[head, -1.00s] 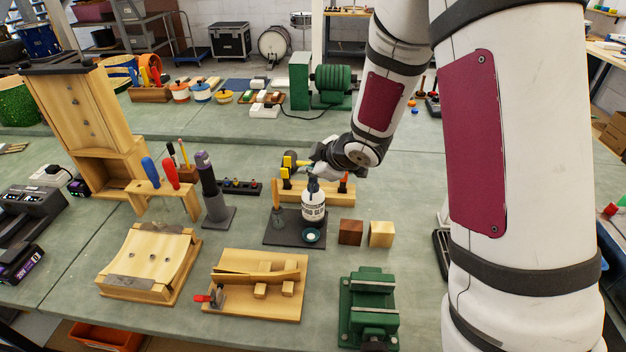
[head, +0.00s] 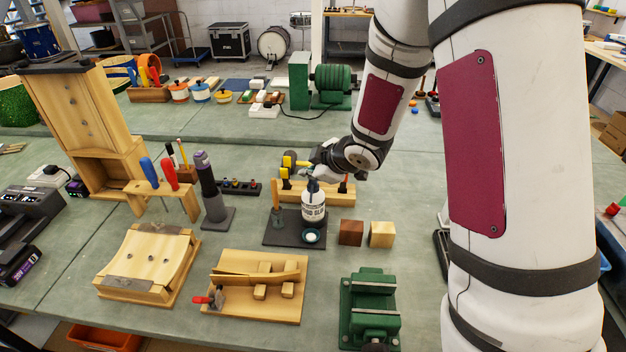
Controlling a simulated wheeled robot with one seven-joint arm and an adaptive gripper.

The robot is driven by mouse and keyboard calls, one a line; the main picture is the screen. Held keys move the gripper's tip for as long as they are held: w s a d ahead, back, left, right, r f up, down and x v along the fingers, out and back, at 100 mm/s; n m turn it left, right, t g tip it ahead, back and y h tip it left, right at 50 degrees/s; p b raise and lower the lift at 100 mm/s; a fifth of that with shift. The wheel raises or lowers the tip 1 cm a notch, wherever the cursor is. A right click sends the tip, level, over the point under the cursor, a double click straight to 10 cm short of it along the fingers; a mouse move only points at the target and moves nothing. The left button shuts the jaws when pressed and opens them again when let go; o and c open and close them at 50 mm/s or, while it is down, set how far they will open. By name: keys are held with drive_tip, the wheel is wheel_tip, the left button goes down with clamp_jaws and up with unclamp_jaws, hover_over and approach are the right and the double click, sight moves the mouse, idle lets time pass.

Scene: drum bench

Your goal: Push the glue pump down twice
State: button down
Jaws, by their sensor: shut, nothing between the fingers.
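The glue bottle (head: 313,212), white with a dark label and a dark pump top (head: 312,186), stands upright on a dark mat (head: 275,233) in the middle of the bench. My gripper (head: 313,173) is shut and empty, directly above the pump top. Its fingertips are small and partly lost against the things behind, so I cannot tell whether they touch the pump or how far down the pump is.
A wooden tool rack (head: 335,198) is close behind the bottle. Two wooden blocks (head: 351,232) stand to the right, a grey upright tool (head: 211,190) to the left.

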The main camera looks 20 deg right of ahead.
sight(311, 182)
drive_tip(key=shift+s+r+p, duration=0.1)
drive_tip(key=shift+r+p, duration=0.2)
drive_tip(key=shift+p, duration=0.1)
drive_tip(key=shift+r, duration=0.1)
wheel_tip(311, 182, up, 5)
drive_tip(key=p, duration=0.4)
drive_tip(key=shift+r+p, duration=0.1)
drive_tip(key=shift+p, duration=0.2)
drive_tip(key=shift+r+p, duration=0.3)
drive_tip(key=shift+r, duration=0.1)
idle(0.3)
